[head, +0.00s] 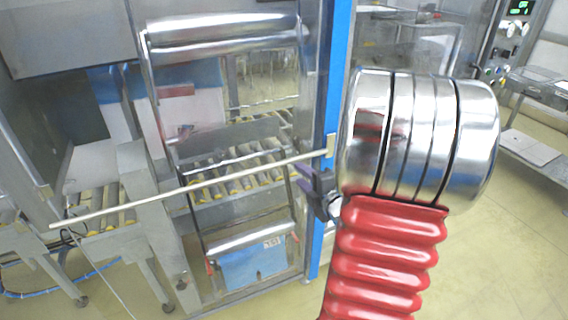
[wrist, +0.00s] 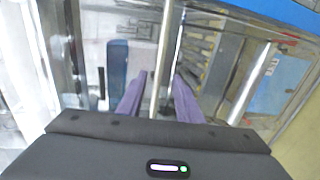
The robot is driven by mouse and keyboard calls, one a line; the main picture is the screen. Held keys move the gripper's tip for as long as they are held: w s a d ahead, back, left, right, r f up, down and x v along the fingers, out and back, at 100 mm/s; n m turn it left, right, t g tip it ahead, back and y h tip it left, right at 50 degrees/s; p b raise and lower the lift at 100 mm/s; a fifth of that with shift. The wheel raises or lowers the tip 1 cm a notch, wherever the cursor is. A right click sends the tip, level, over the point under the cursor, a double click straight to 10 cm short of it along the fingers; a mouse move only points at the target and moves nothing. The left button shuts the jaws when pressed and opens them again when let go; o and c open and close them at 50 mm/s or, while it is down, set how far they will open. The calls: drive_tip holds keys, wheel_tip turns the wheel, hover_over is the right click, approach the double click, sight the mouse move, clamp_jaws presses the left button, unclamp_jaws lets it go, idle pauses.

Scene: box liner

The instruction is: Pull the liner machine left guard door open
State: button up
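The guard door of the liner machine (head: 215,110) appears as a clear panel in a metal frame, left of a blue post (head: 337,70). A long pale bar (head: 190,189) slants across the front, ending at a small beige bracket by the post. My gripper (head: 308,181) has purple fingers and is just below the bar's right end, beside the post. In the wrist view the fingers (wrist: 158,100) are apart, with a pale metal bar (wrist: 165,50) running between them. I cannot tell whether they touch it. My arm hides part of the machine's right side.
Rollers (head: 235,178) and a blue box (head: 253,266) show inside the machine. A conveyor frame (head: 105,222) stands at left. A control panel (head: 510,35) and a metal table (head: 535,150) are at right. Floor is clear at lower right.

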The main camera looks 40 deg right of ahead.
sight(285, 163)
drive_tip(key=x, duration=1.2)
drive_tip(key=shift+a, duration=0.1)
drive_tip(key=shift+c, duration=0.4)
drive_tip(key=c, duration=0.7)
drive_tip(key=shift+f, duration=0.1)
clamp_jaws()
drive_tip(key=shift+s+a, duration=0.1)
drive_tip(key=shift+a, duration=0.15)
drive_tip(key=shift+d, duration=0.1)
